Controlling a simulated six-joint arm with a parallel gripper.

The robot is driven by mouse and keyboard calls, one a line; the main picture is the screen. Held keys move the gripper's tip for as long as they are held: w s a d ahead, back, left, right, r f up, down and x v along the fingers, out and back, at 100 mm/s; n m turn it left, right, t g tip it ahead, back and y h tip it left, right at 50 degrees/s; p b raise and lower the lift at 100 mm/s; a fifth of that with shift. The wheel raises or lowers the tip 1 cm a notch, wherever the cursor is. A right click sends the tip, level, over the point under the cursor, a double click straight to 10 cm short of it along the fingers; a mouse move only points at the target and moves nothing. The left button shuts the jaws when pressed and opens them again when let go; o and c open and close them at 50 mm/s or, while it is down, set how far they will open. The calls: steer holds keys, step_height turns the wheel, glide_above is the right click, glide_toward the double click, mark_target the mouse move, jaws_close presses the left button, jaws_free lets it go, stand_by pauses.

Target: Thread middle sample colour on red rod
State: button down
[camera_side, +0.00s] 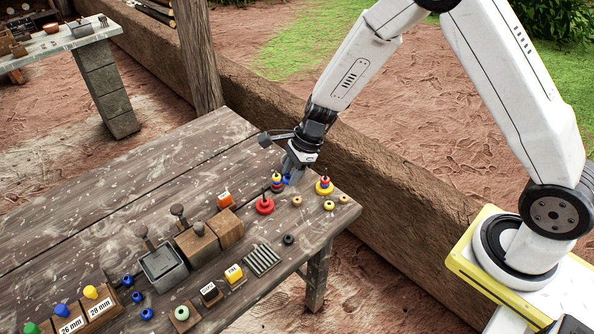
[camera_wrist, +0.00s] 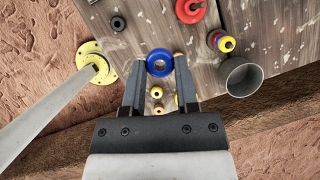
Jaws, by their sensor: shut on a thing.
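My gripper (camera_side: 288,178) is shut on a blue ring (camera_wrist: 159,62), with a fingertip on each side of it. It also shows as a small blue patch (camera_side: 287,179) in the side view. The ring is held apart from the red rod's base (camera_side: 264,206), which stands left of and nearer than my gripper; part of that red base (camera_wrist: 190,10) shows at the wrist view's top edge. A small stack of yellow, blue and red rings (camera_side: 277,183) stands beside my gripper and also shows in the wrist view (camera_wrist: 222,42). Its exact ring order is hard to tell.
Another stack on a yellow base (camera_side: 325,187) stands right of my gripper. Loose yellow rings (camera_side: 329,205) and a black ring (camera_side: 288,239) lie nearby. A grey cup (camera_wrist: 240,76) stands close by in the wrist view. Wooden blocks (camera_side: 197,244) stand farther left.

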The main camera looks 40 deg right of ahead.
steer(key=w+a, duration=0.3)
steer(key=w, duration=0.3)
steer(key=shift+w+r, duration=0.4)
steer(key=shift+d+f, duration=0.1)
steer(key=shift+f, duration=2.3)
steer(key=shift+f, duration=1.6)
stand_by(1.7)
jaws_free()
stand_by(0.3)
stand_by(0.6)
